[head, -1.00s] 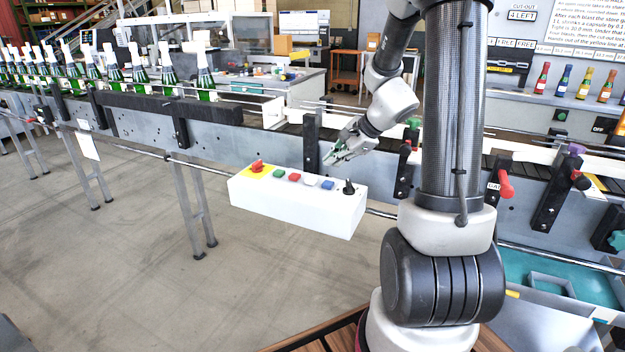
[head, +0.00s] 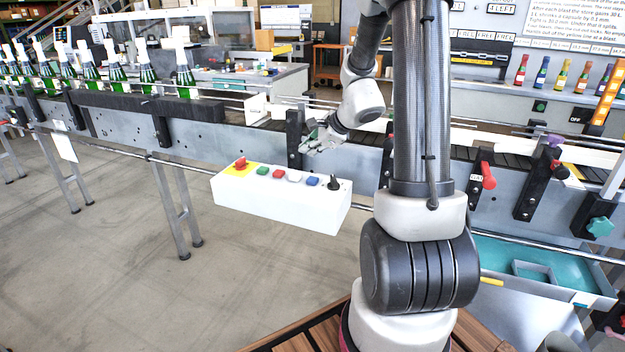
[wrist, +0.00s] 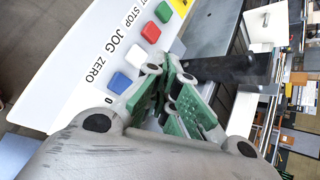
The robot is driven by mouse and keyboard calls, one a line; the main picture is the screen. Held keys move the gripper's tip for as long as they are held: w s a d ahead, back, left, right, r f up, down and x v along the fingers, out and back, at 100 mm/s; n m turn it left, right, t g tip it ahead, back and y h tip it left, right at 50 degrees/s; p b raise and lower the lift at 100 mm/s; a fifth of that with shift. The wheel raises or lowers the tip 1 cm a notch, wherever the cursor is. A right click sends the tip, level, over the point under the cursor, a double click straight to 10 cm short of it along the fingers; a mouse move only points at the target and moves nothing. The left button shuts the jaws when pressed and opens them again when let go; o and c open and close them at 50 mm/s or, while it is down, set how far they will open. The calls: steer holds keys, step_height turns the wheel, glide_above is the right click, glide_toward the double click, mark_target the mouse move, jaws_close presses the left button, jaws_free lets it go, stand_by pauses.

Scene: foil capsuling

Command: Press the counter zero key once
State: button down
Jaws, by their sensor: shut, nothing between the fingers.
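The white control box (head: 280,206) carries a row of coloured keys on its top. In the wrist view the printed word ZERO lies beside the blue key (wrist: 119,82), so this is the zero key; it also shows in the head view (head: 313,181). My gripper (head: 314,148) is above and behind the box's right part, apart from the keys in the head view. In the wrist view its green-padded fingers (wrist: 168,80) are shut and empty, appearing right of the blue and white keys. The blue key's top is visible and not covered.
Beside the blue key are a white key (head: 295,177), a red key (head: 279,174), a green key (head: 263,171) and a black knob (head: 334,183). A red emergency button (head: 241,164) sits on yellow at the left end. A black conveyor bracket (head: 294,138) stands behind.

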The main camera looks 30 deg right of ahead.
mark_target(311, 179)
steer(key=shift+f, duration=3.1)
steer(key=shift+f, duration=0.15)
steer(key=shift+f, duration=0.3)
steer(key=shift+f, duration=0.5)
steer(key=shift+r, duration=0.95)
steer(key=shift+r, duration=2.5)
